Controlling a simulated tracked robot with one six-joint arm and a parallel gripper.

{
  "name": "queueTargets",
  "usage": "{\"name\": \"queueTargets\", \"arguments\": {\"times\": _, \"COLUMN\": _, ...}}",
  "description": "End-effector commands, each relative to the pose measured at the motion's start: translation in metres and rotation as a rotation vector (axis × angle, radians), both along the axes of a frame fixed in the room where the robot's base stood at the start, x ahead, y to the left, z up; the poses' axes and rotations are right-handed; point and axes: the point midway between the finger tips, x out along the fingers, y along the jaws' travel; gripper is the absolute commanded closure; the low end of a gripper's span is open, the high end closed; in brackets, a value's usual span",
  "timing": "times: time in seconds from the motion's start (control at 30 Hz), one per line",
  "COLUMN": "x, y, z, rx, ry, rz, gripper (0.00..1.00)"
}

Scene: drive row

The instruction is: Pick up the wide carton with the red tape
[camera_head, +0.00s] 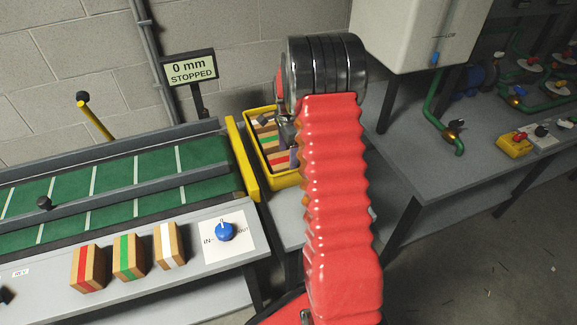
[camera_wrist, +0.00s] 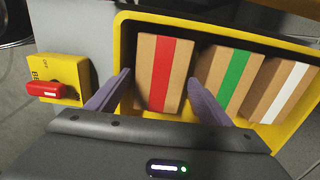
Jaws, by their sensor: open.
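In the wrist view, a cardboard carton with red tape (camera_wrist: 163,75) lies in the yellow bin (camera_wrist: 124,55), at the left of a row with a green-tape carton (camera_wrist: 236,80) and a white-tape carton (camera_wrist: 285,90). My open gripper (camera_wrist: 160,80) has one finger on each side of the red-tape carton. I cannot tell whether the fingers touch it. In the head view, the yellow bin (camera_head: 252,158) is partly hidden by my arm, and the red-tape carton (camera_head: 280,159) shows only in part.
Three more cartons, with red (camera_head: 88,268), green (camera_head: 129,256) and white tape (camera_head: 169,246), stand on the conveyor's front ledge beside a blue knob (camera_head: 224,232). A yellow box with a red switch (camera_wrist: 46,89) is left of the bin. The green belt (camera_head: 110,180) is empty.

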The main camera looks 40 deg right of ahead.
Motion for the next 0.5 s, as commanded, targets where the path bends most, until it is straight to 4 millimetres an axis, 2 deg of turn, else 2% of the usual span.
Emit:
{"name": "queueTargets", "arguments": {"times": 0.13, "x": 0.0001, "y": 0.0003, "z": -0.0109, "rx": 0.0, "ry": 0.0, "rz": 0.001, "gripper": 0.27}}
{"name": "queueTargets", "arguments": {"times": 0.5, "x": 0.0003, "y": 0.0005, "z": -0.0111, "rx": 0.0, "ry": 0.0, "rz": 0.001, "gripper": 0.27}}
